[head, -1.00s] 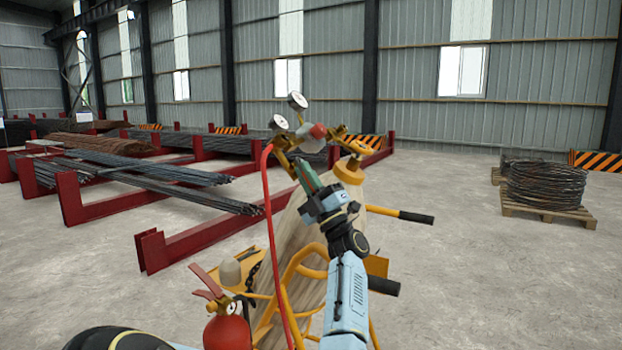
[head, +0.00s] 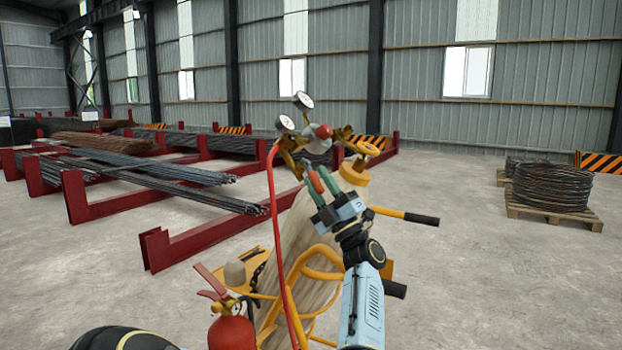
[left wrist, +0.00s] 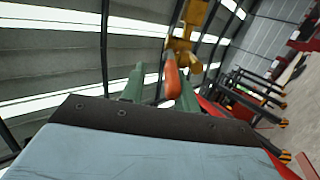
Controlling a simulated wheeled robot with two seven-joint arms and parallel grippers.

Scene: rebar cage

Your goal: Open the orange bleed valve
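The orange bleed valve handle (head: 315,183) shows below the brass regulator (head: 315,146) on the gas cylinder. In the left wrist view the handle (left wrist: 171,80) hangs from a yellow brass fitting (left wrist: 181,45). My left gripper (head: 319,184) has green fingers, spread apart, one on each side of the handle. The left wrist view shows a clear gap between the handle and the left finger of my left gripper (left wrist: 160,88); the handle is close to the right finger, and I cannot tell if they touch. My right gripper is not in view.
Two gauges (head: 304,101) and a red knob (head: 323,131) sit above the handle. A red hose (head: 275,210) runs down beside the cylinder. The yellow cart has black grips (head: 421,219), and a fire extinguisher (head: 231,328) stands at its left.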

